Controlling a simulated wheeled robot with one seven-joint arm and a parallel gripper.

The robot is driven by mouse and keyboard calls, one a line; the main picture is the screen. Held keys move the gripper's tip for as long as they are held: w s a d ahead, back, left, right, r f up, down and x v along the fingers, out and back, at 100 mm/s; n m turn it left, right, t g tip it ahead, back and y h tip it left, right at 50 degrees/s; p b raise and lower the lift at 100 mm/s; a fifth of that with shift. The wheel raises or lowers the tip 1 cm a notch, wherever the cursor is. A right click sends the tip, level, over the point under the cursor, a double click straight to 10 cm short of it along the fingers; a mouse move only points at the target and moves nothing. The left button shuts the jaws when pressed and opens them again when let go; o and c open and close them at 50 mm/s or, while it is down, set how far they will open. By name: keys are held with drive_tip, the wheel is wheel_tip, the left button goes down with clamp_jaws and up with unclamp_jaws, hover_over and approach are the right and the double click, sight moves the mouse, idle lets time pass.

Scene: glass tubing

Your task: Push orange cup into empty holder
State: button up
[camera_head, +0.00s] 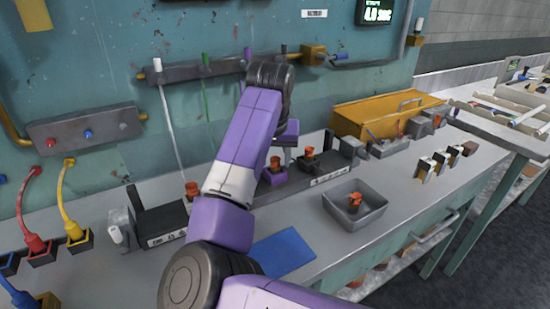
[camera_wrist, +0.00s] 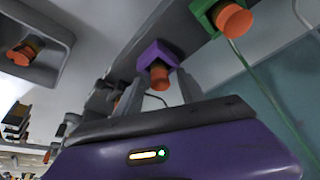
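In the wrist view, an orange cup (camera_wrist: 158,72) sits at a purple holder (camera_wrist: 158,52), between and beyond the two grey fingers of my gripper (camera_wrist: 158,95). The fingers are apart, with nothing visibly held; I cannot tell whether they touch the holder. Another orange cup (camera_wrist: 234,20) sits at a green holder (camera_wrist: 205,10). A third orange cup (camera_wrist: 24,52) lies in a grey tray (camera_wrist: 62,35). In the head view, the purple holder's cup (camera_head: 275,164) stands in the rack row, and the tray cup (camera_head: 355,201) is to its right. I cannot make out an empty holder.
A dark rack (camera_head: 165,222) runs along the bench behind my arm, with an orange cup (camera_head: 192,188) at left and another (camera_head: 308,153) at right. A blue mat (camera_head: 283,253) lies in front. A yellow box (camera_head: 375,115) stands behind. Green and white tubes hang from a wall bar.

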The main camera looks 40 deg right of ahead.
drive_tip(key=shift+r, duration=0.1)
drive_tip(key=p+v, duration=0.1)
drive_tip(key=v, duration=1.1)
idle(0.4)
